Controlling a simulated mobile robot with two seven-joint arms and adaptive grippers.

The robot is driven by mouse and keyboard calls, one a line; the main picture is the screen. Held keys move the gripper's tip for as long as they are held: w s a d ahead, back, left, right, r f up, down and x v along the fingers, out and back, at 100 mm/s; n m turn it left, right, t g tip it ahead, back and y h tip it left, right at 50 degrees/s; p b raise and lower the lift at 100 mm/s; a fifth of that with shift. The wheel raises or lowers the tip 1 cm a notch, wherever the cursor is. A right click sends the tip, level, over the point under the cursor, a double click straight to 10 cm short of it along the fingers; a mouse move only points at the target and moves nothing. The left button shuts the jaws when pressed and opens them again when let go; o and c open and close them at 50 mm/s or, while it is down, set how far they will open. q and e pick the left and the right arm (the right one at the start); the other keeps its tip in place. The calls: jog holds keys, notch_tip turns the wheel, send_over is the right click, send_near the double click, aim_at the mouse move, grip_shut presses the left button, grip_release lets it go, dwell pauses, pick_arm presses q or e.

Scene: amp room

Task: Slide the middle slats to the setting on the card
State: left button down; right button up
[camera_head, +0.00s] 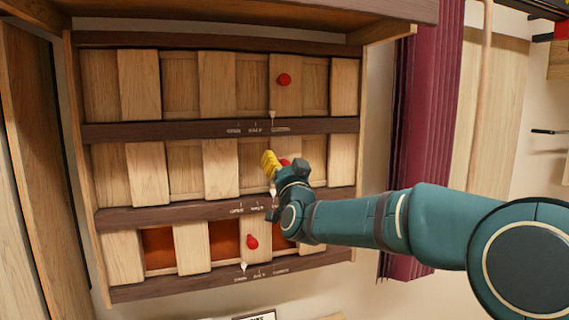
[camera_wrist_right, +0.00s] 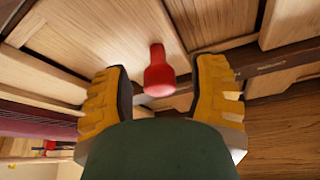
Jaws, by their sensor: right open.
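The middle slats (camera_head: 148,175) are pale wooden boards in the middle row of a wall panel. Their red knob (camera_head: 285,161) is partly hidden by my right gripper (camera_head: 270,164). In the right wrist view the red knob (camera_wrist_right: 158,72) stands in the gap between the yellow fingers of my right gripper (camera_wrist_right: 160,98). The fingers are open, one on each side, with visible space to the knob. A white pointer (camera_head: 273,190) hangs below the middle row near the right end of its scale, partly beside my gripper. A card (camera_head: 255,316) shows only its top edge; its setting is unreadable.
The top row has a red knob (camera_head: 284,80) and a pointer at the right of its scale. The bottom row has a red knob (camera_head: 252,242), a pointer at the left and red-brown gaps between slats. Dark rails (camera_head: 150,212) separate rows. A maroon curtain (camera_head: 425,130) hangs right.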

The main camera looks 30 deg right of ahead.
jog(key=shift+c, duration=0.4)
jog(key=shift+s, duration=0.1)
grip_shut()
jog(key=w+a, duration=0.2)
jog(key=a, duration=0.6)
jog(key=shift+a, duration=0.15)
jog(key=shift+r, duration=0.1)
jog(key=shift+o, duration=0.3)
grip_release()
jog(key=shift+w+a, duration=0.1)
jog(key=shift+a, duration=0.05)
